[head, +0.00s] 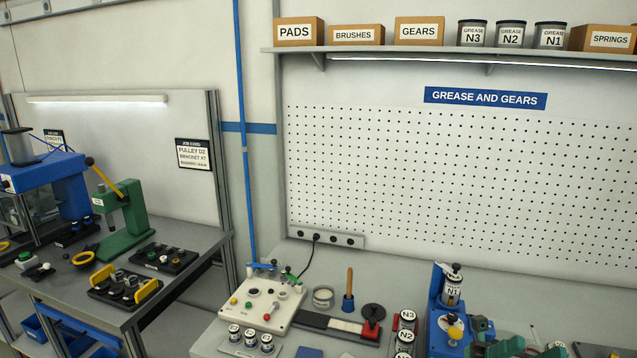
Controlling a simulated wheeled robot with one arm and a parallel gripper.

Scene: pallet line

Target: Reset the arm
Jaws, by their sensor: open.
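My arm and my gripper do not show in the head view. The head view looks over a workbench (213,343) at the bottom middle, with a white perforated panel (450,180) behind it. No object is seen in my grasp.
A white control box (262,305), grease cans (404,338) and a blue stand (437,318) holding an N1 can crowd the bench. A shelf (450,52) with boxes and cans is above. At left, another bench (190,262) carries a green press (128,215) and trays.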

